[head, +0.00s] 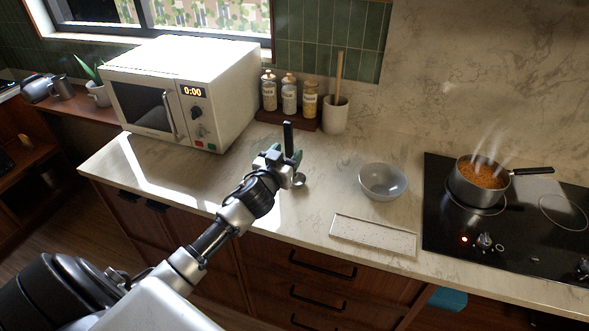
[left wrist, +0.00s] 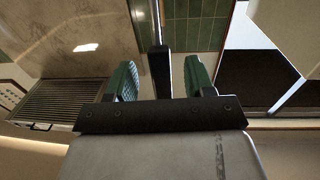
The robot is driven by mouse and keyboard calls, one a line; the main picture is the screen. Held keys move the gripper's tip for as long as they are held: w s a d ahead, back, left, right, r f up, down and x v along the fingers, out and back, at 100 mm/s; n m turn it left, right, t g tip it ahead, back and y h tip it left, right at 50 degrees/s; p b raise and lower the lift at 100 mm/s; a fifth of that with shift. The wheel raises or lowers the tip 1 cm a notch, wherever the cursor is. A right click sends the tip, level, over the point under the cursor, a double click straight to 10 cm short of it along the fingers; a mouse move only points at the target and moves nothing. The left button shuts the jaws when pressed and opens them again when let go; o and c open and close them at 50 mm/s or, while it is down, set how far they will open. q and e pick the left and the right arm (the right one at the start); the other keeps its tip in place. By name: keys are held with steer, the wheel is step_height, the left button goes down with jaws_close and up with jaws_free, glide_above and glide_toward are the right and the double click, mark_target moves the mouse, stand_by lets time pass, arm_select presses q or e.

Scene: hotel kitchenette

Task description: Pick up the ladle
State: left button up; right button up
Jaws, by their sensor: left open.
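The ladle (head: 288,137) stands with its black handle upright above the counter, and its small metal bowl shows low, at the gripper's right. My left gripper (head: 286,158) is open at the handle, over the front part of the counter. In the left wrist view the dark ladle handle (left wrist: 159,65) runs between the two green finger pads of the left gripper (left wrist: 160,82), with a gap visible on each side. The gripper hides part of the ladle, and I cannot tell what supports it. My right gripper is not in view.
A white microwave (head: 181,93) stands behind at left. Spice jars (head: 289,96) and a utensil crock (head: 336,114) line the wall. A bowl (head: 383,181) and a pale tray (head: 373,236) lie to the right. A steaming pot (head: 478,184) sits on the black cooktop (head: 520,250).

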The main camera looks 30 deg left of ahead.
arm_select(q)
steer(key=shift+w+a+f, duration=0.1)
steer(key=shift+w+a, duration=0.1)
steer(key=shift+w, duration=1.05)
steer(key=shift+s, duration=0.1)
steer(key=shift+c, duration=0.6)
jaws_close()
